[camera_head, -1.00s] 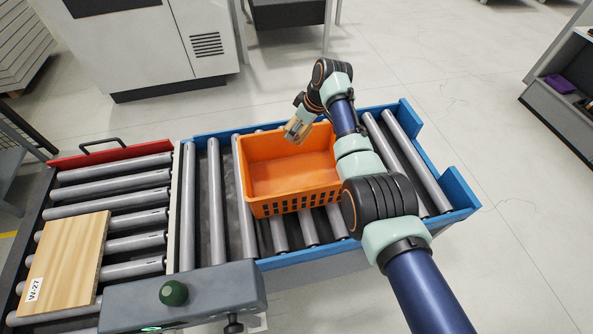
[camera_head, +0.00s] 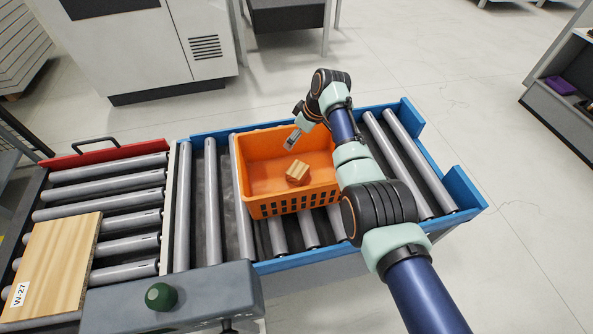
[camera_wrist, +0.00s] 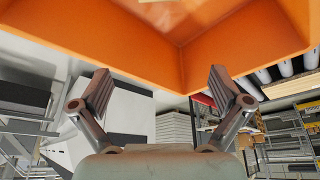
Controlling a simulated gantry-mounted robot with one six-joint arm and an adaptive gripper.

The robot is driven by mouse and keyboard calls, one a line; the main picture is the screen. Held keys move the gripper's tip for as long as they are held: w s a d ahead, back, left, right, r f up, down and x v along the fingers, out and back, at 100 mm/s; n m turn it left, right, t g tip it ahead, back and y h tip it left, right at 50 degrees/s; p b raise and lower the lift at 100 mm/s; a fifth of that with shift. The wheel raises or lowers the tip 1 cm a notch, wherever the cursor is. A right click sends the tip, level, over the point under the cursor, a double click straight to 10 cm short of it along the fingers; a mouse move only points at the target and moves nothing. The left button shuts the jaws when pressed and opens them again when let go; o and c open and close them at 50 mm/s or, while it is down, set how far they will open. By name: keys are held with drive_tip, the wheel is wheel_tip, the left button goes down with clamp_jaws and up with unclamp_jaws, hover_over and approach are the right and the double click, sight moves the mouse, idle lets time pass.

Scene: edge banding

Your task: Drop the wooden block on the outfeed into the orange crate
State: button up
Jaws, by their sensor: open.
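The wooden block (camera_head: 298,173) is inside the orange crate (camera_head: 291,203) in the head view, apart from my gripper. The block shows light and brown wood faces. Whether it rests on the crate floor or is still falling, I cannot tell. My gripper (camera_head: 292,139) is over the back of the crate, to the upper left of the block. In the wrist view, my gripper (camera_wrist: 160,90) has its two fingers wide apart with nothing between them. The orange crate wall (camera_wrist: 150,50) fills the top of that view, and a small piece of wood colour shows at its upper edge.
The crate stands on the roller outfeed, inside its blue frame (camera_head: 462,190). A flat wooden panel labelled W-27 (camera_head: 55,265) lies on the rollers at left. A grey control box with a green knob (camera_head: 161,296) stands at the front. Rollers right of the crate are bare.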

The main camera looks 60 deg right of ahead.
drive_tip(key=v, duration=1.2)
drive_tip(key=shift+r, duration=0.1)
